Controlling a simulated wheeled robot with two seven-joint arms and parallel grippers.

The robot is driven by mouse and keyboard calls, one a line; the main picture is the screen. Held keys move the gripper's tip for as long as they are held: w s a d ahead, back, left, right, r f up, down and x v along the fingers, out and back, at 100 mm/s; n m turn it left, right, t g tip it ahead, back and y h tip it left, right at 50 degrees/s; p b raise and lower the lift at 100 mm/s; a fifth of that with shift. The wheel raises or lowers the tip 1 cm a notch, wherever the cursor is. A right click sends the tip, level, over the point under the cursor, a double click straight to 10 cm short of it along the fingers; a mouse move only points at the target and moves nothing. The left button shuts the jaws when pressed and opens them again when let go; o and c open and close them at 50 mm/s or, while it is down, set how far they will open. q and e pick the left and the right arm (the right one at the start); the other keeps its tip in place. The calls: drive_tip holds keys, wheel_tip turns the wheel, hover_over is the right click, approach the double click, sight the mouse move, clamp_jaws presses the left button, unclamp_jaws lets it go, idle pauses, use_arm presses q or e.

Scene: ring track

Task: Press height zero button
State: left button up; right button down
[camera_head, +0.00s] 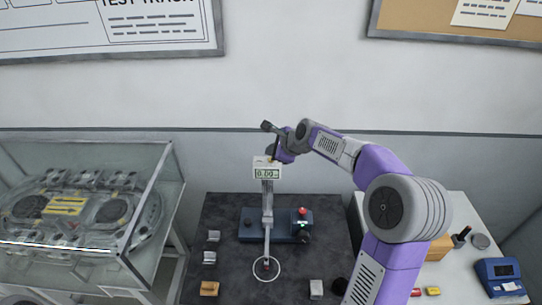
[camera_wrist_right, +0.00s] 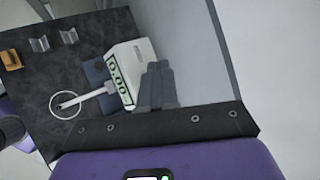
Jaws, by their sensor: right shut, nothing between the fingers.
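The height gauge's display unit (camera_head: 266,174) is a pale box on a grey post, and its greenish screen reads 0.00. It also shows in the right wrist view (camera_wrist_right: 140,58), tilted in the picture, with the screen (camera_wrist_right: 119,82) on its left side. I cannot make out the zero button itself. My right gripper (camera_head: 274,158) is shut and empty, with its fingers pointing down at the top of the display unit. In the wrist view the shut fingers (camera_wrist_right: 158,82) overlap the box's edge; I cannot tell whether they touch. My left gripper is not in view.
The dark table (camera_head: 222,267) bears a blue base (camera_head: 252,226), a red button (camera_head: 302,211), small metal blocks (camera_head: 213,236) and a white ring mark (camera_head: 279,272). A glass case (camera_head: 150,205) stands left. A white table on the right holds a blue device (camera_head: 500,275).

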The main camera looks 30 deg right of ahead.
sight(273, 163)
drive_tip(key=shift+r, duration=0.1)
wheel_tip(273, 163, up, 5)
drive_tip(key=p, duration=0.4)
drive_tip(key=shift+p, duration=0.35)
idle(0.7)
